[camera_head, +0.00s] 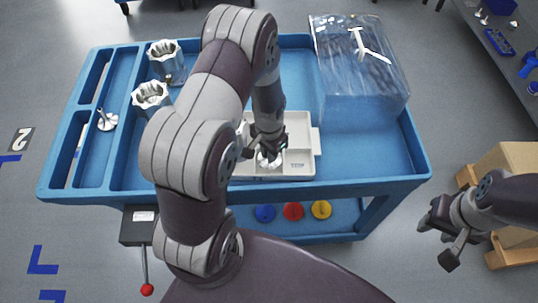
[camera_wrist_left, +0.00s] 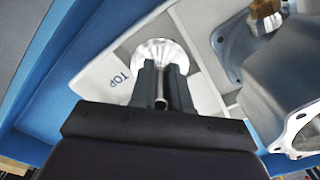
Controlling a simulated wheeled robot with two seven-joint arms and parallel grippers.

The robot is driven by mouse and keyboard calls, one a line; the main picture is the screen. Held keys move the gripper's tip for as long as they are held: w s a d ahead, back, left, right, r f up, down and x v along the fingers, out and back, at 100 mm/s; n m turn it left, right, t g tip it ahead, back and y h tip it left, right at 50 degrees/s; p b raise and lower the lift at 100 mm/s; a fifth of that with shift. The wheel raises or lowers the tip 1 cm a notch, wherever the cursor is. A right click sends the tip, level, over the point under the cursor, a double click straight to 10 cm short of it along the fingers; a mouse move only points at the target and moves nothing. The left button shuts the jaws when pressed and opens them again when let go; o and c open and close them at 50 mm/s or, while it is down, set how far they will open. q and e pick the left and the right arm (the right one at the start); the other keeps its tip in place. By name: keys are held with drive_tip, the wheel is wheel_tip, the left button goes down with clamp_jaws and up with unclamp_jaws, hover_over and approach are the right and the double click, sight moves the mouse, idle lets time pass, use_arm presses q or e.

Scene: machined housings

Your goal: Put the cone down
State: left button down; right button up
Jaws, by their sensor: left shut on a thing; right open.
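My left gripper (camera_head: 268,150) reaches down over the white tray (camera_head: 301,172) on the blue cart. In the left wrist view its two dark fingers (camera_wrist_left: 163,95) are shut on the stem of a shiny silver cone (camera_wrist_left: 160,50). The cone's wide round end is over or in a tray compartment beside the "TOP" marking; I cannot tell whether it touches the floor. In the head view the cone (camera_head: 268,160) shows partly below the fingers. My right gripper (camera_head: 437,244) is open and empty, off the cart at the right.
A grey housing (camera_wrist_left: 282,75) is close right of the fingers. Two fluted housings (camera_head: 164,56) (camera_head: 151,95) and another silver cone-like part (camera_head: 108,121) are at the cart's left. A clear box (camera_head: 360,75) fills the back right. My left arm hides the cart's middle.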

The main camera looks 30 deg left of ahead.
use_arm(q)
drive_tip(key=shift+f, duration=1.25)
drive_tip(key=shift+f, duration=0.15)
drive_tip(key=c, duration=1.1)
unclamp_jaws()
wheel_tip(320, 180, up, 12)
drive_tip(key=shift+d+r, duration=0.1)
drive_tip(key=s+d+r+n+t, duration=0.1)
drive_tip(key=s+d+r+n, duration=0.2)
drive_tip(key=s+d+r, duration=0.2)
drive_tip(key=s+r, duration=0.2)
drive_tip(key=s, duration=0.2)
